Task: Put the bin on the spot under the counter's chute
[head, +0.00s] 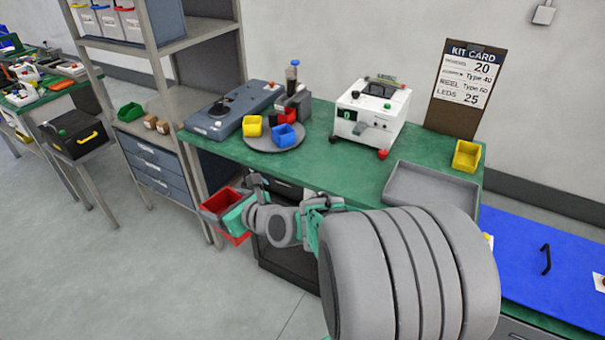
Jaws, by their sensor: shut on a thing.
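A red bin (222,201) is at the left end of the green-topped bench, below the level of its top. My gripper (237,217) is at its right side, shut on it as far as I can see; the fingertips are partly hidden. More red (237,239) shows just below; I cannot tell whether it is the same bin. A grey unit with a blue-topped tube (292,88) stands at the back of the bench, beside a round grey plate (262,145). I cannot make out a chute or the spot under it.
A yellow bin (252,126) and a blue bin (284,136) stand on the plate. A blue-grey device (225,115), a white machine (370,112), a grey tray (430,185) and another yellow bin (467,156) occupy the bench. A shelf rack (165,95) stands left.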

